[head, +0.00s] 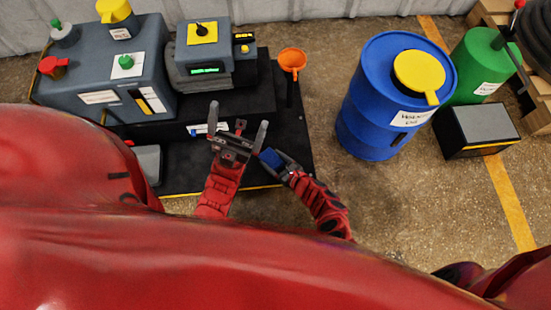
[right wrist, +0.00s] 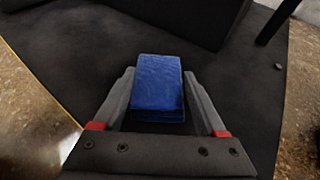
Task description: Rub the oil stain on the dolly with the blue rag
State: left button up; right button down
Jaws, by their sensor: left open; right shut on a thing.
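The blue rag (head: 271,158) is a small folded block in my right gripper (head: 279,163). In the right wrist view the rag (right wrist: 157,82) sits between the two fingers, above the dark dolly. I cannot tell whether it touches the surface. The dolly (head: 299,150) is a black platform with a yellow edge; its dark top also shows in the right wrist view (right wrist: 65,55). My left gripper (head: 238,118) is open and empty over the dolly, left of the right gripper. I cannot make out an oil stain; grippers and rag may hide it.
A grey pump unit (head: 203,55) and a larger grey box (head: 103,75) stand at the dolly's back. An orange funnel (head: 292,59) is at its back right. A blue drum (head: 372,110) stands on the floor to the right, with open floor between.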

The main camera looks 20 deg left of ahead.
notch_tip(320, 180, up, 6)
jog(key=p, duration=0.6)
notch_tip(320, 180, up, 3)
jog(key=p, duration=0.3)
jog(key=shift+r, duration=0.15)
